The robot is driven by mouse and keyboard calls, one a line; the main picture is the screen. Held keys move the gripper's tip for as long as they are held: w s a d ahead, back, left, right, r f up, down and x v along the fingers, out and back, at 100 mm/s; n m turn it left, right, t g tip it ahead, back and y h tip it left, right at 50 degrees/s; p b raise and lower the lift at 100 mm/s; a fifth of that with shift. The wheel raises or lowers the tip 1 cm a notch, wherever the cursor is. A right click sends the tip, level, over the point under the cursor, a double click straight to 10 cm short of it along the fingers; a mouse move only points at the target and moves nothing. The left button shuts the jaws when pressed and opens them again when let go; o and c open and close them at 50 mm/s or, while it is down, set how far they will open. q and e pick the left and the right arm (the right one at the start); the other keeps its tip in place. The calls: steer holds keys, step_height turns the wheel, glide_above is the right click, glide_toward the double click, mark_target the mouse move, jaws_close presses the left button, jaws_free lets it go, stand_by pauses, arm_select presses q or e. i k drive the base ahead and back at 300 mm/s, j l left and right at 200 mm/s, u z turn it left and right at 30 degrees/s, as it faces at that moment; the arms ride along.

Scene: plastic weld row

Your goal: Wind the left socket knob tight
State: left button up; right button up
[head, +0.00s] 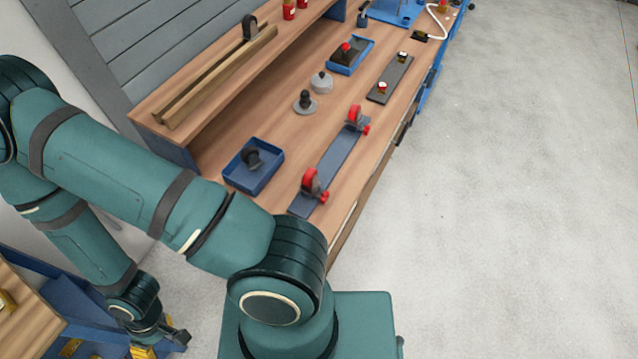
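A grey bar (335,163) lies on the wooden bench with two sockets on it. The nearer socket (311,182), lower left in the head view, has a red ring and a small red side knob (324,197). The farther socket (354,116) has its own red side knob (366,130). How tight either knob is cannot be told. My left gripper (160,342) is at the lower left, far from the bar, partly cut off by the frame's bottom edge. Whether it is open or shut cannot be told. My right gripper is not visible.
A blue tray (235,173) with a black part stands left of the bar. A round grey piece with a black knob (304,101) and a pale jar (321,82) stand behind. Another blue tray (336,66) is farther back. The floor (500,200) at right is clear.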

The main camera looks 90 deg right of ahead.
mark_target(324, 197)
steer(key=k+l+u, duration=0.45)
steer(key=k+u, duration=0.2)
steer(key=k+l, duration=0.15)
steer(key=k, duration=0.35)
steer(key=k+l+u, duration=0.1)
steer(key=k, duration=0.35)
